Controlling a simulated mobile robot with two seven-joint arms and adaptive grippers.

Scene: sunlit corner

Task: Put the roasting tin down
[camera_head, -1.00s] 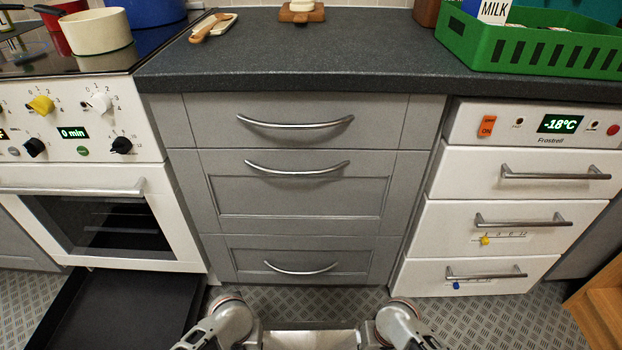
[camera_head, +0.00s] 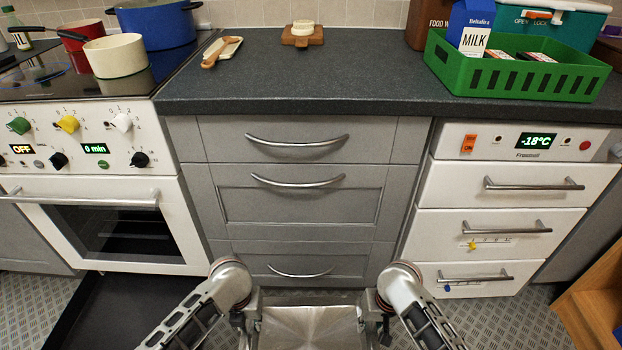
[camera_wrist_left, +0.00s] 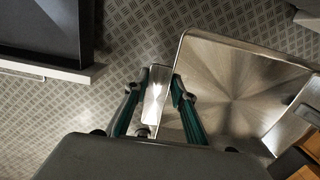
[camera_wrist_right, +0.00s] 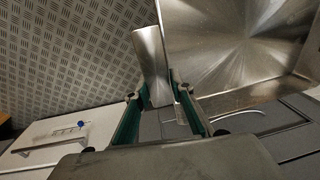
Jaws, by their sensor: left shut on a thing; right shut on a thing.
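The roasting tin (camera_head: 308,328) is a shiny metal square pan, partly cut off at the bottom of the head view. It is held level-looking above the floor between my two grippers. My left gripper (camera_head: 252,318) is shut on one handle (camera_wrist_left: 154,95) of the tin; the brushed tin base (camera_wrist_left: 235,85) shows beside the fingers in the left wrist view. My right gripper (camera_head: 374,316) is shut on the opposite handle (camera_wrist_right: 152,60); the tin also shows in the right wrist view (camera_wrist_right: 235,40). No support under the tin is visible.
The dark worktop (camera_head: 330,75) has clear room in its middle, between a spoon rest (camera_head: 222,50) and a green crate (camera_head: 520,75) with a milk carton. A cream pot (camera_head: 115,55) stands on the hob. A black drawer (camera_head: 110,310) is open below the oven.

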